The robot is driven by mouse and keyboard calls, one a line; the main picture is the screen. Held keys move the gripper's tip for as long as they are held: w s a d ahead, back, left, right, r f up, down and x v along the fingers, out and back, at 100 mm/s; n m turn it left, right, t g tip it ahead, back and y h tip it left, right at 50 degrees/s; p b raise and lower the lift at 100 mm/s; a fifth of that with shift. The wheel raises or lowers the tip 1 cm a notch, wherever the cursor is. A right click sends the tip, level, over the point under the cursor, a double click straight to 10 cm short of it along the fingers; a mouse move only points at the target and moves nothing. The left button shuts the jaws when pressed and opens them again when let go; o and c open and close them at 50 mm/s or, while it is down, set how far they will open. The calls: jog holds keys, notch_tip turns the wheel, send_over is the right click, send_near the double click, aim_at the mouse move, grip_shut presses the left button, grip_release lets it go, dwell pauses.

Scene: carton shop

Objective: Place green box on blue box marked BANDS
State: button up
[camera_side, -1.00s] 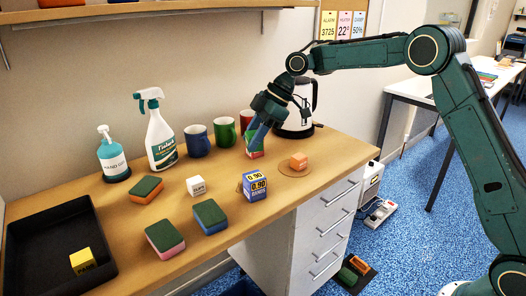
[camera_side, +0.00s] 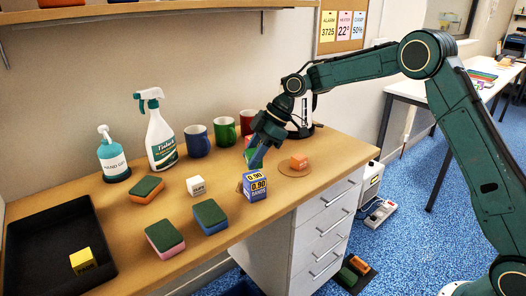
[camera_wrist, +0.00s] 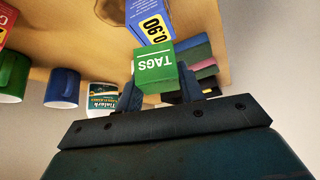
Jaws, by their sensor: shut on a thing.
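The green box (camera_wrist: 155,68), marked TAGS, is between the fingers of my gripper (camera_wrist: 158,88) in the wrist view, label upside down. In the side view my gripper (camera_side: 256,156) is shut on it, behind the blue box, and mostly hides it. The blue box (camera_side: 255,190), marked BANDS and 0.90, stands on the bench in front of my gripper. In the wrist view the blue box (camera_wrist: 152,22) is partly covered by the green box. I see no contact between the two in the side view.
An orange box (camera_side: 299,161) sits on a round mat to the right. A white box (camera_side: 196,186) and several sponges (camera_side: 210,216) lie to the left. Mugs (camera_side: 197,141) and a spray bottle (camera_side: 160,140) stand behind. A black tray (camera_side: 40,235) holds a yellow box (camera_side: 82,261).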

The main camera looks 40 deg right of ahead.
jog(key=shift+f, duration=1.5)
jog(key=shift+f, duration=0.1)
jog(key=o, duration=1)
jog(key=v, duration=1.2)
